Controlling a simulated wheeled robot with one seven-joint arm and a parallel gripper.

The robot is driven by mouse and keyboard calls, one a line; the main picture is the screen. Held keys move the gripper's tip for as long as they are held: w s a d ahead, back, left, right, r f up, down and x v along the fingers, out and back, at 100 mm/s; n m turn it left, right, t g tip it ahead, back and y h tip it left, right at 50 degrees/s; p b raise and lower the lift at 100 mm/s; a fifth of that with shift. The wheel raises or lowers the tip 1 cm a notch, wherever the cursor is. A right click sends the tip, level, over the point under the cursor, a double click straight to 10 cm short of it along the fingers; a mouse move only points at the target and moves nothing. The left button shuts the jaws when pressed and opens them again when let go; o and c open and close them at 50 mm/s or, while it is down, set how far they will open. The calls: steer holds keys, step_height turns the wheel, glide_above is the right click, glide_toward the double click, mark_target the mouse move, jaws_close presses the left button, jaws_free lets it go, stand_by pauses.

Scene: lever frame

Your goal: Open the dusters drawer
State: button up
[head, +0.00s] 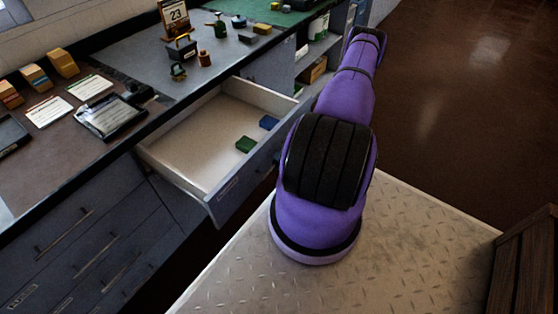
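One drawer (190,165) under the counter stands pulled well out. A small green block (246,144) and a small blue block (268,122) lie inside it toward the right. Its front (232,190) carries a label too small to read, so I cannot tell whether it is the dusters drawer. Several closed drawers with bar handles (64,233) are at the lower left, and their labels are unreadable too. My purple arm rises beside the open drawer and covers the right part of its front. My gripper is not visible.
The countertop (215,62) holds a calendar (175,18), cards, a black tablet-like device (110,118) and small items. Open shelves (316,52) stand behind the arm. A wooden crate (525,265) is at the lower right. The brown floor (450,110) at the right is clear.

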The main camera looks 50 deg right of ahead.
steer(key=v, duration=1.1)
steer(key=shift+w+r, duration=0.1)
stand_by(0.5)
steer(key=w+a+r+n+g+y, duration=0.1)
steer(key=w+r+n+g+y, duration=0.1)
steer(key=w+r+n+g, duration=0.4)
steer(key=w+r+n+g+y, duration=0.2)
steer(key=w+r+n+g, duration=0.15)
steer(key=r+n, duration=0.5)
steer(key=w+a+r+n+g+y, duration=0.15)
steer(key=w+r+n+g, duration=0.3)
steer(key=r, duration=0.45)
steer(key=w+a+r+n+g+h, duration=0.1)
steer(key=a+r+n+g+h, duration=0.2)
steer(key=a+r+n, duration=0.4)
steer(key=w+a+r+n+g+h, duration=0.1)
steer(key=a+r+n+g+h, duration=0.15)
steer(key=r+n, duration=0.45)
steer(key=s+a+r+n+t+h, duration=0.3)
steer(key=s+a+r+n+h, duration=0.1)
steer(key=a+r+n, duration=0.3)
steer(key=s+a+r+n+t+h, duration=0.3)
steer(key=s+a+r+n, duration=0.3)
steer(key=r, duration=0.6)
steer(key=shift+s+a+n+t+h, duration=0.35)
steer(key=shift+a+n+h, duration=0.25)
steer(key=shift+n, duration=0.5)
